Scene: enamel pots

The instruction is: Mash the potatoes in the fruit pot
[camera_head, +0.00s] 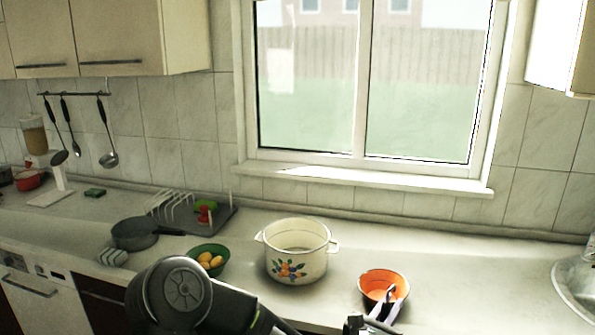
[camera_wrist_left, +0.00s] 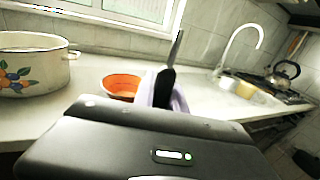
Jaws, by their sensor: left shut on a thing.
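The fruit pot (camera_head: 297,265) is a cream enamel pot with painted fruit, standing on the counter; the wrist view shows its side (camera_wrist_left: 30,72) at the left. Yellow potatoes (camera_head: 210,260) lie in a green bowl (camera_head: 222,271) left of the pot. My left gripper (camera_head: 383,312) is right of the pot, at the near side of an orange bowl (camera_head: 370,279). In the wrist view it (camera_wrist_left: 163,97) is shut on a dark-handled utensil (camera_wrist_left: 165,84) pointing up. The utensil's lower part is hidden, so I cannot tell its kind. My right gripper is not in view.
A dark pan (camera_head: 135,234) and a dish rack (camera_head: 180,208) stand at the left. A sink (camera_head: 578,285) is at the far right, with a kettle (camera_wrist_left: 285,70) beyond. Counter between orange bowl and sink is clear. A window sill (camera_head: 360,178) runs behind.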

